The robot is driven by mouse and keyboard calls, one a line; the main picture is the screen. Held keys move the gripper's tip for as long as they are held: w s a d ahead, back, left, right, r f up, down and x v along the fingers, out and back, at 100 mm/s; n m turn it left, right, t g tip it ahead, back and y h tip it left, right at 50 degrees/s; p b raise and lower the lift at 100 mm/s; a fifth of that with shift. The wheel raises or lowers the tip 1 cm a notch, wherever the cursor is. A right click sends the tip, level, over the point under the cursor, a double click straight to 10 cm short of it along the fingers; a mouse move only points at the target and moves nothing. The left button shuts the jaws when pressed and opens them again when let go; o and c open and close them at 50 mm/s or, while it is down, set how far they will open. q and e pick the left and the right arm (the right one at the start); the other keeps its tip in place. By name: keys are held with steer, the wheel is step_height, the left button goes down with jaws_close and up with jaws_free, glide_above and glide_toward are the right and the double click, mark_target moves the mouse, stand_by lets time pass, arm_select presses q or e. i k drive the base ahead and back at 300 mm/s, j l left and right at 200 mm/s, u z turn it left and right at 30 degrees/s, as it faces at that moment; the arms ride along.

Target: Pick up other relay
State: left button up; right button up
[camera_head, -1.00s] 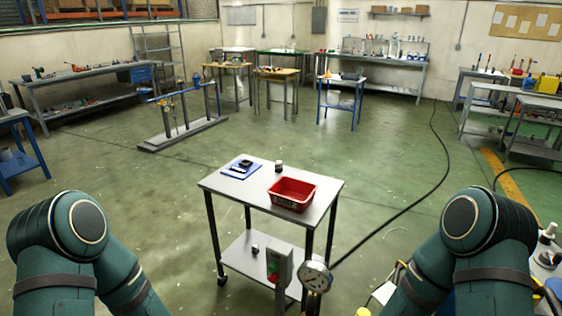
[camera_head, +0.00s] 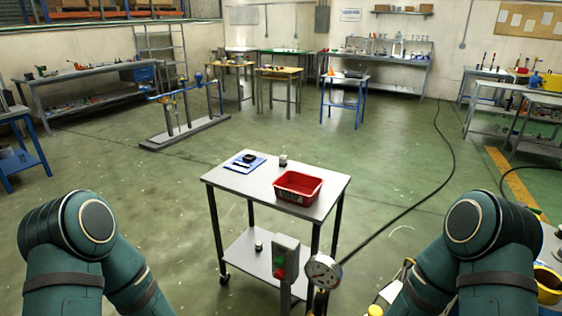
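A small dark and light piece that may be a relay (camera_head: 283,160) stands on the cart top (camera_head: 229,181), behind the red bin. Another small dark piece (camera_head: 258,246) sits on the cart's lower shelf; I cannot tell which is the relay. A blue mat (camera_head: 235,165) with a black item (camera_head: 249,157) on it lies at the cart's back left. My two teal arms show at the lower left and lower right. Both grippers are outside the picture.
A red bin (camera_head: 298,187) stands on the cart. A post with a green and red button box (camera_head: 286,258) and a round gauge (camera_head: 323,271) stand before the cart. A black cable runs across the floor at right. Floor left of the cart is clear.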

mark_target(283, 159)
steer(key=i+j, duration=0.7)
steer(key=j, duration=0.15)
steer(key=i+j, duration=0.7)
steer(key=j, duration=0.15)
steer(key=i+j, duration=0.7)
steer(key=j, duration=0.15)
steer(key=i+j+z, duration=0.35)
steer(key=j+z, duration=0.3)
steer(key=z, duration=1.65)
steer(key=j, duration=0.1)
